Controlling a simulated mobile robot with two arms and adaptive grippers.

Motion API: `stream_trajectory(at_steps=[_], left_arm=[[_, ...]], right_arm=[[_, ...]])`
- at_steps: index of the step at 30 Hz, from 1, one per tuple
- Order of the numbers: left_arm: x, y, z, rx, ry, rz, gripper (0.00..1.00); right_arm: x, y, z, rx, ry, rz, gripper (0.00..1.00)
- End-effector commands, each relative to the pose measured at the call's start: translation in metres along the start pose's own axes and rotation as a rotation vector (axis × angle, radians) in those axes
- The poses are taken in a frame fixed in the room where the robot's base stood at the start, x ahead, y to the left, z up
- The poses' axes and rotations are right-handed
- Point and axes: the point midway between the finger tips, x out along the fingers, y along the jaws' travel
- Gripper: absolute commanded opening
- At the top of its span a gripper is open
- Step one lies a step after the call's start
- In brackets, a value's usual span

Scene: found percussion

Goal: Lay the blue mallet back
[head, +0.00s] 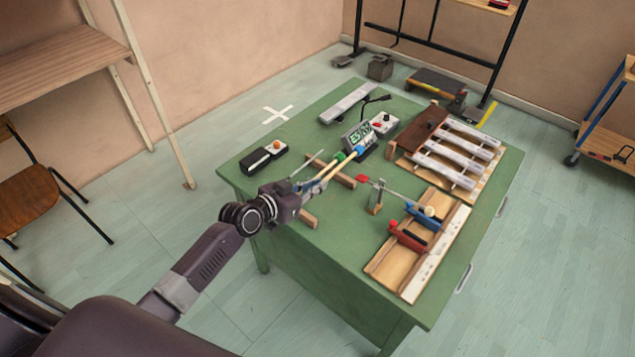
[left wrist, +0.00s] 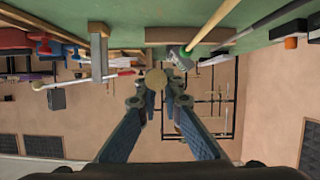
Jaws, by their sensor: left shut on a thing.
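My left gripper (head: 302,188) is above the left part of the green table, shut on the pale shaft of the blue mallet. The blue head of that mallet (head: 359,151) points away toward the back right in the head view. In the left wrist view the fingers close around a round tan shaft end (left wrist: 155,78), seen end-on; the blue head is hidden there. The green mallet (head: 341,157) lies beside it over a wooden rest bar (head: 341,180); its green head shows in the left wrist view (left wrist: 181,57). I cannot tell whether the held mallet touches the rest.
A grey stick (head: 303,166) lies left of the green mallet. A black box with an orange knob (head: 262,157), a display (head: 358,136), metal bars (head: 460,153), a red-tipped stick on a stand (head: 376,196) and a clamp board (head: 422,240) share the table (head: 300,256).

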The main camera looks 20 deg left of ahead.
Motion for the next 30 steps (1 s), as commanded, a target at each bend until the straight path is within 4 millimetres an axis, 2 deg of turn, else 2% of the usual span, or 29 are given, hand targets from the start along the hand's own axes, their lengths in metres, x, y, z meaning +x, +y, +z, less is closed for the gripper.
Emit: stream_trajectory(at_steps=[9, 30], left_arm=[[-0.001, 0.0, 0.0, 0.005, 0.0, -0.002, 0.0], [0.024, -0.003, 0.058, 0.003, -0.001, -0.001, 0.0]], right_arm=[[-0.001, -0.005, -0.004, 0.0, 0.006, -0.005, 0.4], [0.057, 0.004, 0.008, 0.001, -0.005, 0.005, 0.4]])
